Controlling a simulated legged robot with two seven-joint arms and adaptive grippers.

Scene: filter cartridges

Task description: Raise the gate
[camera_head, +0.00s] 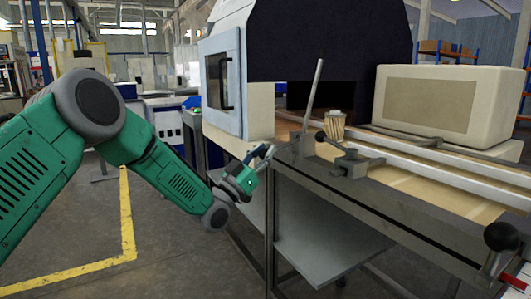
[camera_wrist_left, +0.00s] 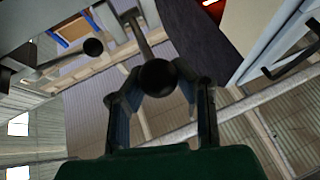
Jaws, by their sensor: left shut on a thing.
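My left gripper (camera_head: 258,156) is at the near left corner of the bench, beside the machine. In the left wrist view its two fingers (camera_wrist_left: 160,95) are closed around a black ball knob (camera_wrist_left: 158,77) on a metal rod. The knob is mostly hidden by my gripper in the head view. A grey metal bar (camera_head: 314,85) slants upward from the bench corner just right of my gripper. A dark opening (camera_head: 290,122) shows under the machine's dark hood; I cannot tell which part is the gate. My right gripper is not in view.
A pleated filter cartridge (camera_head: 334,126) stands on the bench between rails (camera_head: 430,160). A beige box (camera_head: 440,103) is behind. Another black knob (camera_head: 504,237) is at lower right. The floor at left is clear.

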